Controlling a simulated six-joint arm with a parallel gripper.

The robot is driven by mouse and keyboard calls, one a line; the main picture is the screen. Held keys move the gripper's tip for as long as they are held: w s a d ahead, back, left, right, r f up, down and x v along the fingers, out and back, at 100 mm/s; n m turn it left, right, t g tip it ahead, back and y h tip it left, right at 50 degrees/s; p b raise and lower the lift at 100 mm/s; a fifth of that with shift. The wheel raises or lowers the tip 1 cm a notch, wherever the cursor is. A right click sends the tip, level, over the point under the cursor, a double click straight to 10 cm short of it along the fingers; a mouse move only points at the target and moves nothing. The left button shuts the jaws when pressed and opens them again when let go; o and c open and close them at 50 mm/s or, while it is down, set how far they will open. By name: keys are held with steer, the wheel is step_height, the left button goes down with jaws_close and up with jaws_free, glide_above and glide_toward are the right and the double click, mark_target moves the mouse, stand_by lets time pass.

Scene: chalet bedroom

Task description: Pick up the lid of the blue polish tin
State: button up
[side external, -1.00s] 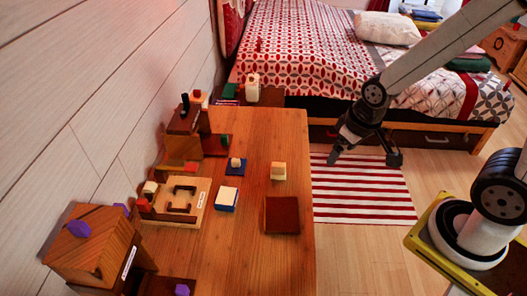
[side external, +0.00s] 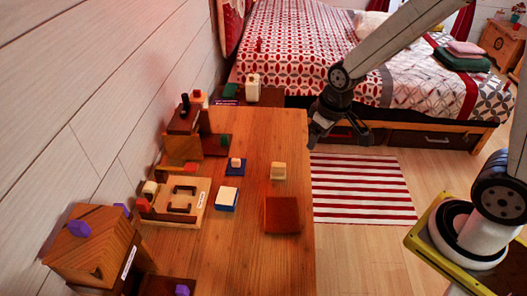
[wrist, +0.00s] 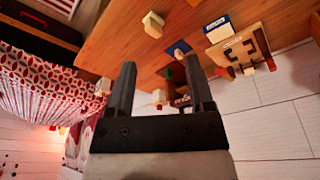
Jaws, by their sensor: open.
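Two blue items lie on the wooden table, and I cannot tell which is the polish tin. One is a blue block with a cream top (side external: 227,197), also in the wrist view (wrist: 217,23). The other is a small blue square piece with a pale and red knob on it (side external: 236,167), also in the wrist view (wrist: 179,48). No separate lid can be made out. My gripper (side external: 338,139) is open and empty, in the air by the table's far right edge, well right of both. Its two fingers stand apart in the wrist view (wrist: 160,64).
A tray with dark pieces (side external: 203,212) and wooden houses (side external: 88,250) line the wall side. The bed (side external: 300,50) is behind. The table's front middle is clear.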

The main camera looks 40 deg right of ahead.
steer(key=w+a+f+n, duration=0.1)
steer(key=w+f+n, duration=0.1)
steer(key=w, duration=0.5)
steer(key=w+a+f+n, duration=0.1)
steer(key=w+f, duration=0.2)
steer(key=w, duration=0.5)
steer(key=n+g, duration=0.1)
steer(key=n, duration=0.3)
glide_above(236, 160)
steer(key=s, duration=0.1)
steer(key=shift+y, duration=0.4)
steer(key=f, duration=0.6)
steer(key=d+f, duration=0.1)
steer(key=f, duration=0.2)
steer(key=shift+f, duration=0.35)
steer(key=shift+w+a+f+n, duration=0.15)
steer(key=shift+w+f+n, duration=0.05)
steer(key=shift+f+n, duration=0.1)
steer(key=shift+w+a+f, duration=0.1)
steer(key=shift+f, duration=1.2)
steer(key=shift+w+a+f, duration=0.15)
steer(key=shift+f, duration=1.15)
steer(key=shift+w+a+f, duration=0.1)
steer(key=shift+f, duration=1.15)
jaws_close()
